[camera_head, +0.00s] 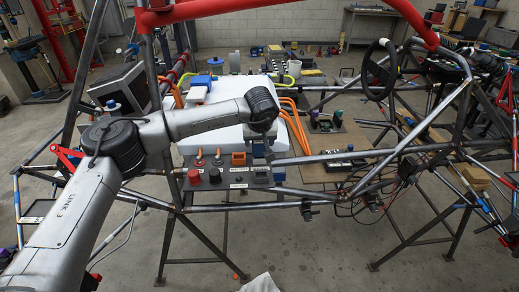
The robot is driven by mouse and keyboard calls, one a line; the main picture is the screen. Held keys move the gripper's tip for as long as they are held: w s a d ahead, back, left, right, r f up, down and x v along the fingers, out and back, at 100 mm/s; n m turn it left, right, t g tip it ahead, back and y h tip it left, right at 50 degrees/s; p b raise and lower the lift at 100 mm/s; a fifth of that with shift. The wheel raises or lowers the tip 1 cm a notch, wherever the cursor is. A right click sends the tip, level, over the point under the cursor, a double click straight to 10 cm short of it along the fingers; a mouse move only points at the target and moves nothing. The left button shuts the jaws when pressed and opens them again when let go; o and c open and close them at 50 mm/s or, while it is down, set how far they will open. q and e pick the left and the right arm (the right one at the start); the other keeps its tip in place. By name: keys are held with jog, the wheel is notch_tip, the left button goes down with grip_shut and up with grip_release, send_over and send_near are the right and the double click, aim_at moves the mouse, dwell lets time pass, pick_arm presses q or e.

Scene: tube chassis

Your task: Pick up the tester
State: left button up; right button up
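A small orange-edged device (238,159) stands at the top of the switch panel (205,181); it may be the tester, but I cannot tell for sure. My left arm comes in from the left and bends down over the white battery box. Its gripper (264,151) hangs at the right end of the panel, just right of the orange device. The fingers are small and dark against the panel and tubes, so I cannot tell whether they are open, shut or touching anything. My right gripper is not seen.
Tubes of the chassis (330,157) cross in front and around. A white box (222,132) with orange cables (293,125) lies behind the panel. A brown board (325,172) with small devices is to the right. A steering wheel (379,70) stands beyond it.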

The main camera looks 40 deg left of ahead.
pick_arm(q)
jog(key=c, duration=0.7)
jog(key=shift+c, duration=1)
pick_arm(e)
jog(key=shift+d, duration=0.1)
